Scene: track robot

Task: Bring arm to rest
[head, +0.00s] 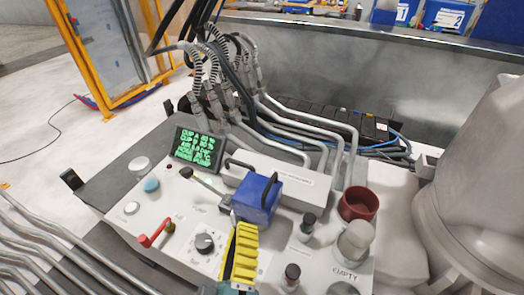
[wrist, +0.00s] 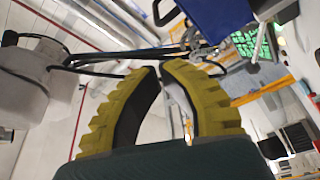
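My gripper (head: 242,252) has yellow ribbed fingers and shows at the lower middle of the head view, above the control panel. In the wrist view its fingertips (wrist: 160,68) meet or nearly meet, with an open gap between the fingers lower down. Nothing shows between them. A blue box-like part with a black handle (head: 258,198) lies just past the fingertips in the head view; a blue part also shows at the top of the wrist view (wrist: 218,18). I cannot tell whether the gripper touches it.
The panel (head: 185,225) carries a green-text screen (head: 198,147), a red lever (head: 155,233), knobs and a red cup (head: 358,204). A white cylinder stands in a fitting (head: 355,240) by the "EMPTY" label. Hoses (head: 290,125) rise behind. A yellow-framed door (head: 100,50) stands at the far left.

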